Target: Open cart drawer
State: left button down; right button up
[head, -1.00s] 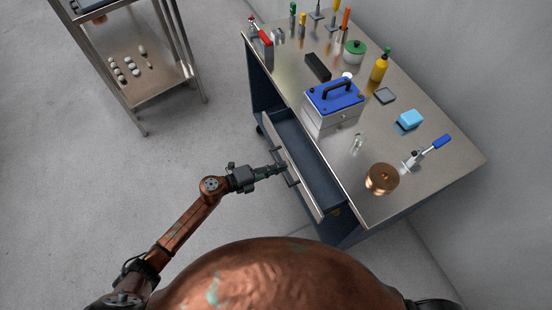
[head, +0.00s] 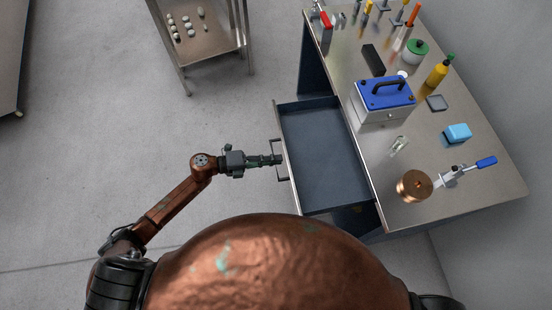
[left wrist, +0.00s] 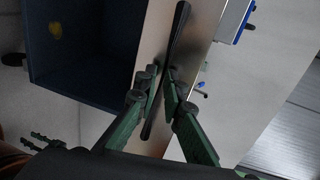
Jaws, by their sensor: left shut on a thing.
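The cart (head: 440,140) has a steel top and a dark blue body on the right of the head view. My left gripper (head: 277,160) is shut on the drawer handle (head: 281,176), a dark bar on the drawer's front face. In the left wrist view the green fingers (left wrist: 160,98) close around the dark handle (left wrist: 176,40), with the blue drawer inside (left wrist: 85,45) at the upper left. My right gripper is not in view.
On the cart top stand a blue-lidded toolbox (head: 384,100), a copper roll (head: 414,186), a yellow bottle (head: 437,75) and a light-blue block (head: 456,134). A steel rack (head: 205,40) stands at the top left. The floor left of the drawer is clear.

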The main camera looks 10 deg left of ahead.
pick_arm(q)
jog(key=shift+f, duration=0.1)
jog(key=c, duration=2)
grip_release()
jog(key=shift+c, duration=0.2)
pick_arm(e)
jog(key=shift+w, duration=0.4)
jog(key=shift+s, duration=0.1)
pick_arm(q)
jog(key=shift+a, duration=0.1)
jog(key=v, duration=1.2)
